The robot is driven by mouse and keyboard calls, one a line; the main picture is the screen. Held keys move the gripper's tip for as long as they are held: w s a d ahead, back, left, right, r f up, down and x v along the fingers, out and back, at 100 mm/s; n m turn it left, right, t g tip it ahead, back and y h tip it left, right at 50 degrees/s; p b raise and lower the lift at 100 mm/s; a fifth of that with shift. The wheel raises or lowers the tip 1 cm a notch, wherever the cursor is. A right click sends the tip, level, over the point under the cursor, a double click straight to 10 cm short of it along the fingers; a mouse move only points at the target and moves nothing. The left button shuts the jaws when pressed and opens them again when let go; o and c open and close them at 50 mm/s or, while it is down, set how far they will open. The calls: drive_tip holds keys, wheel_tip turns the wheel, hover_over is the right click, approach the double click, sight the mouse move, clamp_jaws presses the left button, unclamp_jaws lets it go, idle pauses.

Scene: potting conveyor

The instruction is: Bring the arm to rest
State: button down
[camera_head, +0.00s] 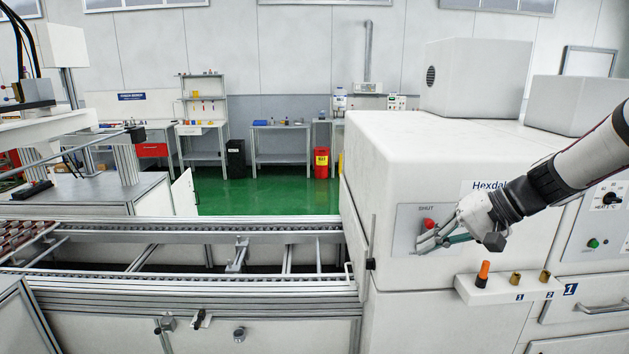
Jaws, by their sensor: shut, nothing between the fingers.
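My gripper (420,245) is at the right, at the end of my arm, which comes in from the right edge. Its fingers are shut and empty and point left. They are in front of a grey panel (405,217) marked "SHUT" on the white machine (400,150). A red button (429,224) on that panel shows just above the fingers. I cannot tell whether the fingers touch the panel.
A small white shelf (490,295) below my gripper bears an orange-topped peg (483,270) and two brass pieces. A conveyor (180,235) runs leftward from the machine. A green light (592,243) and a black knob (609,198) are on the far right panel.

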drive_tip(key=s+a+r+n+h, duration=0.1)
drive_tip(key=s+h, duration=0.1)
drive_tip(key=s, duration=0.6)
drive_tip(key=s+a+r+n+t+h, duration=0.1)
drive_tip(key=s+r+h, duration=0.1)
drive_tip(key=s, duration=0.7)
drive_tip(key=s+a+r+n+h, duration=0.1)
drive_tip(key=s+h, duration=0.3)
drive_tip(key=s, duration=0.5)
drive_tip(key=shift+a+r+b, duration=0.3)
drive_tip(key=shift+b, duration=0.15)
drive_tip(key=shift+d, duration=0.1)
